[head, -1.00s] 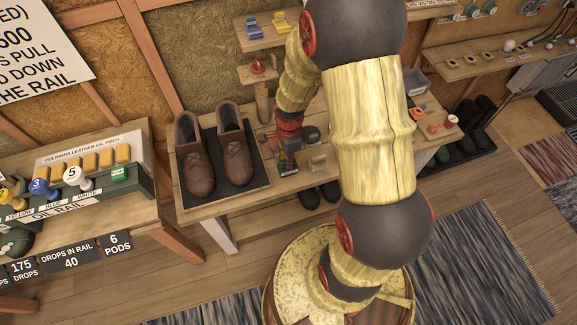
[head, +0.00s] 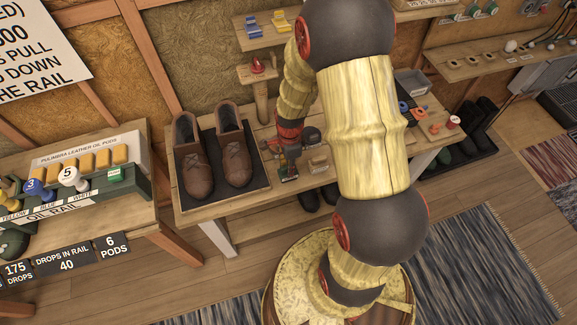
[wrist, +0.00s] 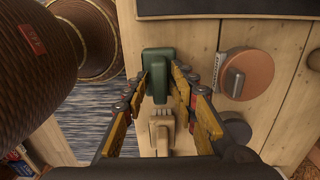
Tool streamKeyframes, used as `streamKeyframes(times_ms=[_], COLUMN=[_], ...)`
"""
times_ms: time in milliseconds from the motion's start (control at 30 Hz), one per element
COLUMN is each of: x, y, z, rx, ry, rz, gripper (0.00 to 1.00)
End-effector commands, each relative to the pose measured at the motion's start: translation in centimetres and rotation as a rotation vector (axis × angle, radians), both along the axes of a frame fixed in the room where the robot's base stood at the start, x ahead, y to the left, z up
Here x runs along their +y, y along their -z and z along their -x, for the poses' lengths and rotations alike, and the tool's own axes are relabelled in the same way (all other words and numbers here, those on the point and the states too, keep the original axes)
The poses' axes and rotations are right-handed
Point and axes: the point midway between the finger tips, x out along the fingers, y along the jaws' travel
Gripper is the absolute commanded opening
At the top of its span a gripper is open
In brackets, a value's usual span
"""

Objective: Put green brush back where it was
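The green brush (wrist: 158,62) is a dark green block between my fingertips in the wrist view. In the head view it shows as a small green and dark shape (head: 290,172) at the bench's front, right of the shoes. My gripper (wrist: 160,78) has its yellow and black fingers closed in on the brush's two sides. In the head view my gripper (head: 291,150) is low over the bench, partly hidden by my arm. Whether the brush touches the bench is not clear. A pale wooden brush or block (wrist: 161,130) lies close beside it.
Brown shoes (head: 234,148) stand on a dark mat (head: 259,177) to the left. The oil rail (head: 130,187) is on the left bench. Dark boots (head: 478,125) stand low at right.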

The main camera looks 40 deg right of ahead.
Motion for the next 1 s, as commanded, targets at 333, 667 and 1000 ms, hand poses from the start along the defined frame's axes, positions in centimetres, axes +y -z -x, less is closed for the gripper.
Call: streamKeyframes(times_ms=[333, 667, 1000], x=[0.0, -0.1, -0.3], y=[-0.2, -5.7, -11.3], z=[0.0, -0.1, -0.1], rx=[0.0, -0.003, -0.002], ry=[0.0, 0.0, 0.0], rz=[0.0, 0.001, 0.001], gripper=[0.31, 0.31, 0.31])
